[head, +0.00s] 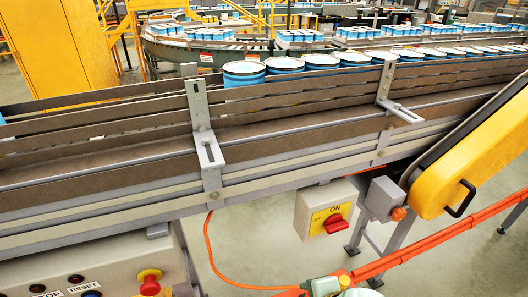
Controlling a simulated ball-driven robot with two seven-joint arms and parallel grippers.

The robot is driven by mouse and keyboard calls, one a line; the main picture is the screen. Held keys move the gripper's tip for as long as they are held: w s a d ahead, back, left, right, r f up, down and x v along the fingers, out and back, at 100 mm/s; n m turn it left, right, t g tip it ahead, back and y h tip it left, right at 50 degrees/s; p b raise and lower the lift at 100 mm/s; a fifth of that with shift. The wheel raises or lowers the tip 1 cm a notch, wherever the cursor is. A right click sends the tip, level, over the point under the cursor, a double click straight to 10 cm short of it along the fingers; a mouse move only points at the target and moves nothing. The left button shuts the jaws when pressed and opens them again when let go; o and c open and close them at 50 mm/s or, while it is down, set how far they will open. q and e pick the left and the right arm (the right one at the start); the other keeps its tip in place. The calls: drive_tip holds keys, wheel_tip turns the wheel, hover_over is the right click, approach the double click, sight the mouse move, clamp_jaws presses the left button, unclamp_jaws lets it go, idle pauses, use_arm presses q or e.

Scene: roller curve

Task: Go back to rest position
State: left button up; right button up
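Neither of my grippers can be made out in the head view. A long conveyor (120,165) with brown side rails and grey brackets crosses the picture, rising to the right. A grey box with a yellow plate and a red ON/OFF switch (334,223) hangs below the conveyor. A grey control panel at lower left carries a red emergency button (149,285).
A yellow guard (475,150) with a black handle juts out at right. An orange-red bar (440,238) slants across the lower right; I cannot tell what it belongs to. An orange cable (213,255) hangs to the floor. Bare floor (255,255) shows below the conveyor.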

drive_tip(key=s+d+m+h, duration=0.2)
drive_tip(key=s+d+m, duration=0.2)
drive_tip(key=d, duration=0.3)
drive_tip(key=s+d+r+m+h, duration=0.1)
drive_tip(key=s+d+m+h, duration=0.2)
drive_tip(key=d+m, duration=0.25)
drive_tip(key=s+d+m+h, duration=0.2)
drive_tip(key=s+d+m, duration=0.2)
drive_tip(key=d, duration=0.3)
drive_tip(key=s+a+f+g+y, duration=0.1)
drive_tip(key=s+a+f, duration=0.15)
drive_tip(key=f, duration=1.05)
drive_tip(key=s+a+f+g+y, duration=0.2)
drive_tip(key=s+f, duration=0.1)
drive_tip(key=f, duration=1)
drive_tip(key=s+f+m+g, duration=0.1)
drive_tip(key=s+f, duration=0.6)
drive_tip(key=s, duration=0.3)
drive_tip(key=s+f+m+g+y, duration=0.1)
drive_tip(key=s+f+m, duration=0.1)
drive_tip(key=s+f, duration=0.5)
drive_tip(key=s, duration=0.3)
drive_tip(key=shift+f+g, duration=0.2)
drive_tip(key=shift+g, duration=0.1)
